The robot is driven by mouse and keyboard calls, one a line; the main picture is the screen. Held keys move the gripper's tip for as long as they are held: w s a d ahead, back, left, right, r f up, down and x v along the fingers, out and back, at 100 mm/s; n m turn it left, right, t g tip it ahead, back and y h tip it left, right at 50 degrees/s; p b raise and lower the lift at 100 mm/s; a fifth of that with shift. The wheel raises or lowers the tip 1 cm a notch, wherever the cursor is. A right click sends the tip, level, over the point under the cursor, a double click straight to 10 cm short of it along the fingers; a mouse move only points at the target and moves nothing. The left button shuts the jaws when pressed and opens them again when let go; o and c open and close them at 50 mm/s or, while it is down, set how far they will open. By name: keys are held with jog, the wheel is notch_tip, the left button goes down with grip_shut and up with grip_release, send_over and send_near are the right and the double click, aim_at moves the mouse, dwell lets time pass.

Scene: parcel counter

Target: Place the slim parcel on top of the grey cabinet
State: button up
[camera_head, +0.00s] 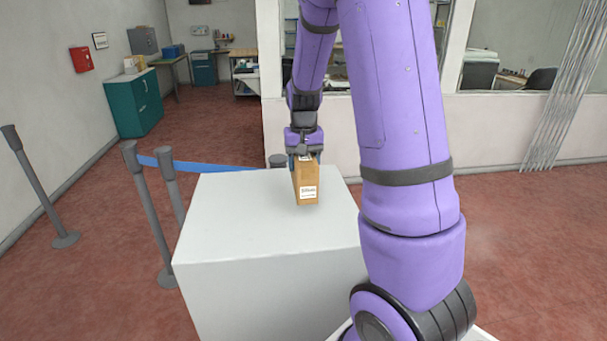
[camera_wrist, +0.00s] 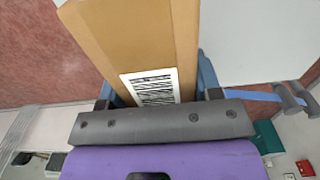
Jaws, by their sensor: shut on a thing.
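The slim parcel (camera_head: 306,188) is a tan box with a white label, upright in the head view. My gripper (camera_head: 304,158) is shut on its upper end. In the wrist view, the parcel (camera_wrist: 140,40) shows a barcode label between the two fingers of my gripper (camera_wrist: 156,82). The grey cabinet (camera_head: 250,225) is a pale block with a flat top in front of me. The parcel is over the far right part of that top in the head view. I cannot tell whether its lower end touches the top.
Otherwise the visible cabinet top is bare. Grey posts (camera_head: 150,205) with a blue belt (camera_head: 205,166) stand left of and behind the cabinet. A teal cabinet (camera_head: 134,103) stands farther back at the left.

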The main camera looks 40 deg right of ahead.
jog(key=shift+f, duration=1.75)
jog(key=shift+f, duration=0.1)
jog(key=o, duration=1.1)
jog(key=shift+o, duration=0.2)
notch_tip(320, 180, up, 12)
jog(key=shift+r, duration=0.1)
jog(key=s+a+r+n+t, duration=0.3)
jog(key=s+a+r, duration=0.55)
jog(key=a, duration=0.35)
jog(key=s+a+n+t, duration=0.1)
jog(key=s+a+n, duration=0.1)
jog(key=s+a, duration=0.2)
jog(key=s+a+r+n+t, duration=0.1)
jog(key=s+a, duration=0.2)
jog(key=s, duration=0.6)
jog(key=shift+s+a+r+n, duration=0.15)
jog(key=shift+s+a+n, duration=0.1)
jog(key=shift+a+n, duration=0.15)
